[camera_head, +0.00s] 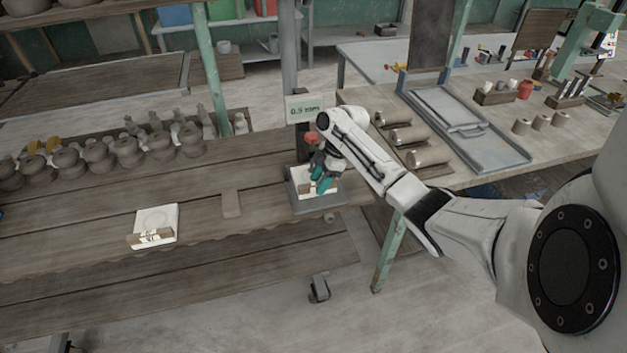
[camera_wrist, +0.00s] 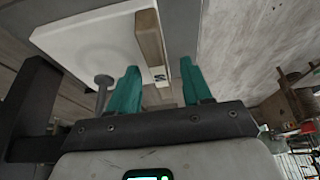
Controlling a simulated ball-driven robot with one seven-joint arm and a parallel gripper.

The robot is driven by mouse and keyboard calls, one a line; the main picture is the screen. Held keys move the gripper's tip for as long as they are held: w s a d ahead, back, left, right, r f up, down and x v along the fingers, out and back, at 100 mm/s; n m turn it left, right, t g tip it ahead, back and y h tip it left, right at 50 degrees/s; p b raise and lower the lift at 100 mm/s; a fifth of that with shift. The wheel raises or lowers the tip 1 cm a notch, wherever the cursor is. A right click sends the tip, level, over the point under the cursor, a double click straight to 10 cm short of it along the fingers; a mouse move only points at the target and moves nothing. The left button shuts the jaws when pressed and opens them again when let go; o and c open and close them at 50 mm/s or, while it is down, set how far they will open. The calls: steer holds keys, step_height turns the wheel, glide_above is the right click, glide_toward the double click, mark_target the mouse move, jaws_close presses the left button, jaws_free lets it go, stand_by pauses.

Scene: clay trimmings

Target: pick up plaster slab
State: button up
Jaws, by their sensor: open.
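A white plaster slab (camera_head: 301,186) with a wooden strip along one edge lies on a grey scale (camera_head: 322,203). The slab also shows in the wrist view (camera_wrist: 88,38), with its wooden strip (camera_wrist: 150,42). My gripper (camera_head: 321,181) is over this slab with its teal fingers open. In the wrist view my gripper (camera_wrist: 158,68) has one finger on each side of the strip's near end, apparently with gaps. Whether either finger touches is unclear. A second, similar white slab (camera_head: 158,218) lies on the bench to the left, also with a wooden strip at its front.
Several clay pots (camera_head: 95,153) stand in a row at the back left of the bench (camera_head: 85,238). The scale's display (camera_head: 303,108) stands behind its plate. Clay cylinders (camera_head: 428,157) and a grey tray (camera_head: 465,125) are on the right table. The bench between the slabs is mostly clear.

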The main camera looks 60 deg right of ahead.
steer(key=shift+f, duration=0.25)
stand_by(0.4)
steer(key=shift+c, duration=0.2)
jaws_close()
stand_by(0.3)
